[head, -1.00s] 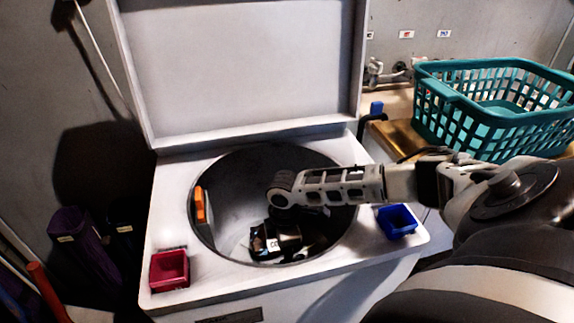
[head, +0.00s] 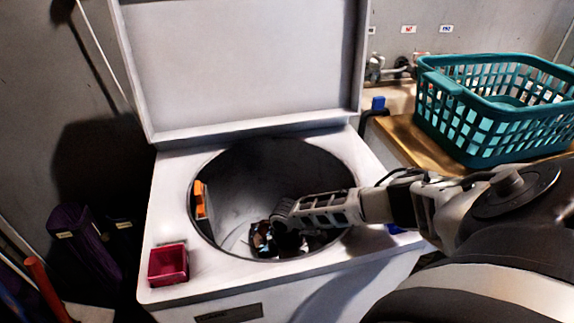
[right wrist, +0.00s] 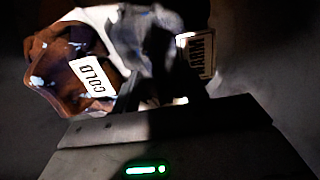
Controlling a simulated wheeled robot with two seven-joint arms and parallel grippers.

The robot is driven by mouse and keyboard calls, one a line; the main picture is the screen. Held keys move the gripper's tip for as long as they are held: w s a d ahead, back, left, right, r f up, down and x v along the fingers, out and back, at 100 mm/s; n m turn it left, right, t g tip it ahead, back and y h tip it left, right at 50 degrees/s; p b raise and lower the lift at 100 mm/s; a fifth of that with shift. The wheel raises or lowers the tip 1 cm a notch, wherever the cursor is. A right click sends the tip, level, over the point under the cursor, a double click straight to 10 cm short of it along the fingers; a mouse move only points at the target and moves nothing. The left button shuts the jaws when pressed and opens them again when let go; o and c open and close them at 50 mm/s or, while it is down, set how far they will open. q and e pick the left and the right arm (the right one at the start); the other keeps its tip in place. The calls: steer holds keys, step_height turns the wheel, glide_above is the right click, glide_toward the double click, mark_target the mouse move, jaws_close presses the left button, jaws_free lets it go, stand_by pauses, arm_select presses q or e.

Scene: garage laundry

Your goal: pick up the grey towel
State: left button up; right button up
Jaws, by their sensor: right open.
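My right gripper reaches down into the open drum (head: 235,190) of the white washer, low among a small pile of laundry. In the right wrist view, its fingers (right wrist: 165,85) are dark and hard to make out; they are open. A pale grey cloth (right wrist: 130,35) lies at the fingertips; it may be the grey towel, but blur and shadow hide its outline. Beside it on the left is a brown cloth (right wrist: 70,75) with a white COLD label. A WARM label (right wrist: 200,52) shows on the right, on something too dark to tell. My left gripper is not in view.
The washer lid (head: 240,65) stands open behind the drum. A red tray (head: 168,264) sits at the front left of the washer top. An orange item (head: 200,199) is on the drum's left wall. A teal basket (head: 490,110) stands on the wooden counter at right.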

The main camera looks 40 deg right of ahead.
jaws_close()
steer(key=shift+r, duration=0.15)
